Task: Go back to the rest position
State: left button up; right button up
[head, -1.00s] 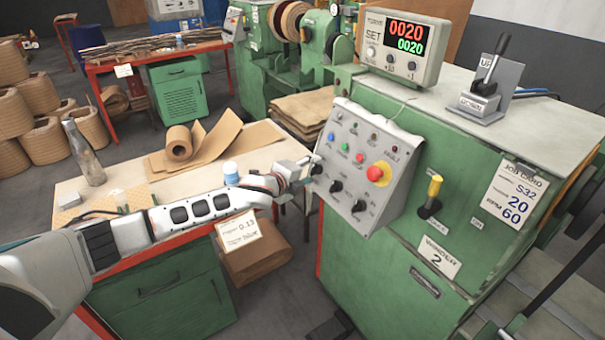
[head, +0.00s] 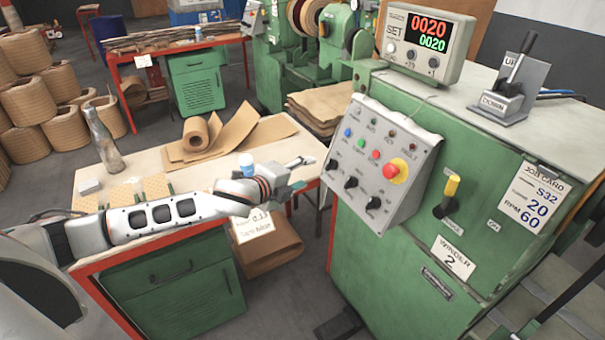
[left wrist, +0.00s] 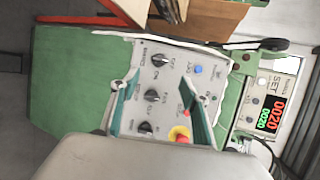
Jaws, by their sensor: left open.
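My left gripper (head: 300,172) is open and empty. In the head view it reaches in from the left, over the right end of the workbench, and sits to the left of the control panel (head: 383,143), apart from it. In the left wrist view the two fingers of the gripper (left wrist: 160,105) frame the panel's knobs, and the red emergency button (left wrist: 181,134) shows beside the lower finger area. The panel is on the green winder (head: 400,260). My right gripper is not in view.
The workbench (head: 290,125) holds a brown paper roll (head: 195,134), a glass bottle (head: 103,140) and a small white-and-blue jar (head: 247,165) beside my arm. A counter (head: 428,42) reads 0020 twice. A lever (head: 507,85) stands on the winder top. Wire coils (head: 28,103) are stacked at left.

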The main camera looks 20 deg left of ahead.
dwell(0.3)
pick_arm(q)
jog(key=s+d+f+n+g+h, duration=0.1)
jog(key=s+d+f+n, duration=0.35)
jog(key=s+f, duration=0.3)
jog(key=s+d+f+n+g+h, duration=0.1)
jog(key=s+d+f+n, duration=0.4)
jog(key=f, duration=0.4)
jog(key=s+a+f+n+y, duration=0.1)
jog(key=s+a+f+n, duration=0.1)
jog(key=s, duration=0.4)
jog(key=s+a+f+n+y, duration=0.1)
jog(key=s+a+f+n, duration=0.1)
jog(key=s+f+n, duration=0.2)
jog(key=s+a+f+n+g+y, duration=0.1)
jog(key=s+a+f+n, duration=0.1)
jog(key=s+f, duration=0.5)
jog(key=s+n, duration=0.1)
jog(key=s, duration=0.1)
jog(key=shift+s+a+f, duration=0.15)
jog(key=shift+s+a, duration=0.1)
jog(key=shift+s, duration=0.15)
jog(key=c, duration=0.5)
jog(key=shift+w+d, duration=0.15)
